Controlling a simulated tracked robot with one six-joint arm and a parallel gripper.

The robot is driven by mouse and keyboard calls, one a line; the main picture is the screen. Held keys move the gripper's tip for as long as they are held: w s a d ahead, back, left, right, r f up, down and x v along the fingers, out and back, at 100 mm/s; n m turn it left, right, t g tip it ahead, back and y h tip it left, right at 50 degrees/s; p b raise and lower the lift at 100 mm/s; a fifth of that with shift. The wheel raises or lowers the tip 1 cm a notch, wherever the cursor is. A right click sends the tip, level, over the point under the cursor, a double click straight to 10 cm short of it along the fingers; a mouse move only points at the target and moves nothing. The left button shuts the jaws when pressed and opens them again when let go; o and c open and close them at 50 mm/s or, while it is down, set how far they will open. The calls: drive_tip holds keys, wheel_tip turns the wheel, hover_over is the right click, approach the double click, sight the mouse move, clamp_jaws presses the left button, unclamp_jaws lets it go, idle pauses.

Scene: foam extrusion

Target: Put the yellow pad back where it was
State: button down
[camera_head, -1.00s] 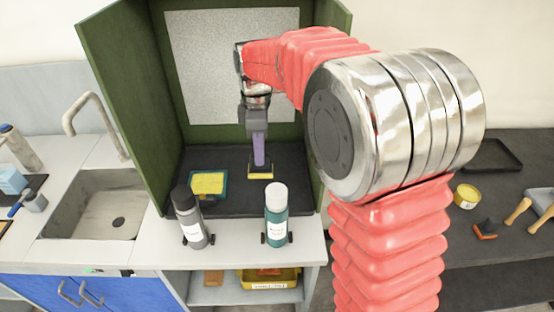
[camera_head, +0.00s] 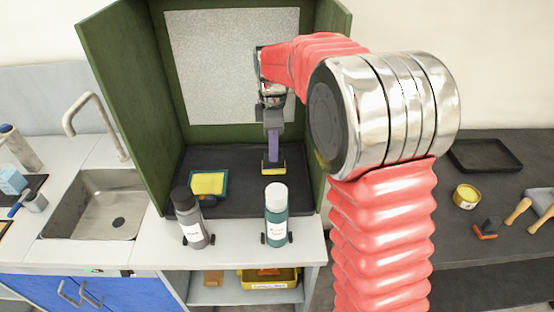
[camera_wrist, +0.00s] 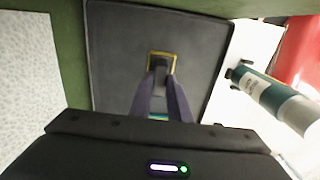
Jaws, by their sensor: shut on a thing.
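A small pad with a yellow base and a dark top (camera_head: 273,170) is at the tips of my gripper (camera_head: 272,158), inside the green booth. It also shows in the wrist view (camera_wrist: 169,56), where the purple fingers of my gripper (camera_wrist: 161,74) are shut on its dark top part. The pad is low over the dark booth mat; I cannot tell if it touches it. Another yellow pad (camera_head: 208,183) lies in a teal tray (camera_head: 224,183) to the left of my gripper.
A grey bottle (camera_head: 188,217) and a teal bottle with a white cap (camera_head: 276,218) stand at the booth's front. The green side walls (camera_head: 125,95) flank my gripper. The dark mat (camera_head: 243,200) is bare between the teal tray and my gripper.

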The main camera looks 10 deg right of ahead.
drive_tip(key=shift+w+d+f, duration=0.1)
drive_tip(key=shift+f, duration=1.1)
drive_tip(key=shift+d+f, duration=0.1)
drive_tip(key=shift+f, duration=1.05)
drive_tip(key=shift+f, duration=0.1)
drive_tip(key=c, duration=1.7)
unclamp_jaws()
drive_tip(key=shift+o, duration=0.2)
wheel_tip(320, 180, up, 12)
drive_tip(key=shift+r, duration=0.15)
